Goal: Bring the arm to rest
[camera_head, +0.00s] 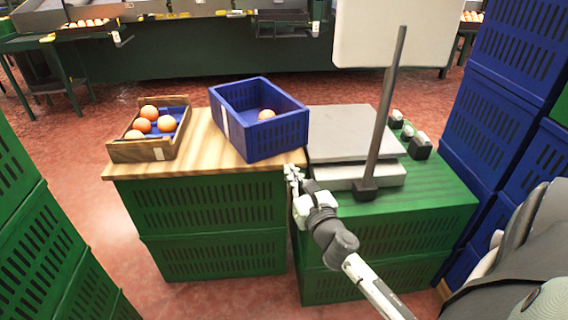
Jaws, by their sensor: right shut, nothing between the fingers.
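My right gripper (293,178) is shut and empty. It is in front of the crates, by the right edge of the wooden board and below the blue crate, with its arm coming in from the lower right. My left gripper is not in view.
A scale with a grey plate (340,133) and a dark upright post (382,120) stands on green crates (440,205) at the right. Stacked blue crates (505,90) rise at the right edge. Green crates (30,220) stand at the left. Red floor is open behind the board.

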